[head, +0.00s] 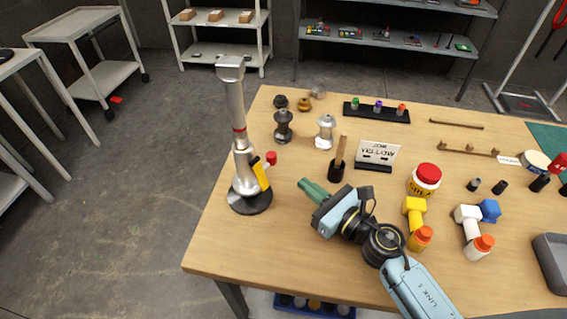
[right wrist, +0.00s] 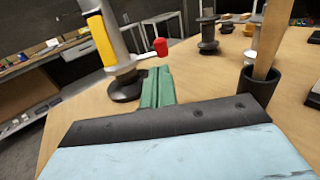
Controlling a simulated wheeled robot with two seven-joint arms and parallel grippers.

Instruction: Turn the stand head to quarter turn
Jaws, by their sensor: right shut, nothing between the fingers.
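The stand (head: 237,135) is a grey metal column on a round black base at the table's left end. Its flat-topped head (head: 230,67) is at the top of the column. A yellow part (head: 262,174) and a red knob (head: 271,158) sit low on the column. In the right wrist view the yellow part (right wrist: 101,40), red knob (right wrist: 160,47) and black base (right wrist: 126,88) show, but the head is out of frame. My right gripper (head: 305,184) has green fingers, shut and empty, right of the base and apart from it. My left gripper is not in view.
A black cup with a wooden handle (head: 338,160) stands close behind my right gripper. Grey spools (head: 283,127) stand behind the stand. The table's left edge is near the stand.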

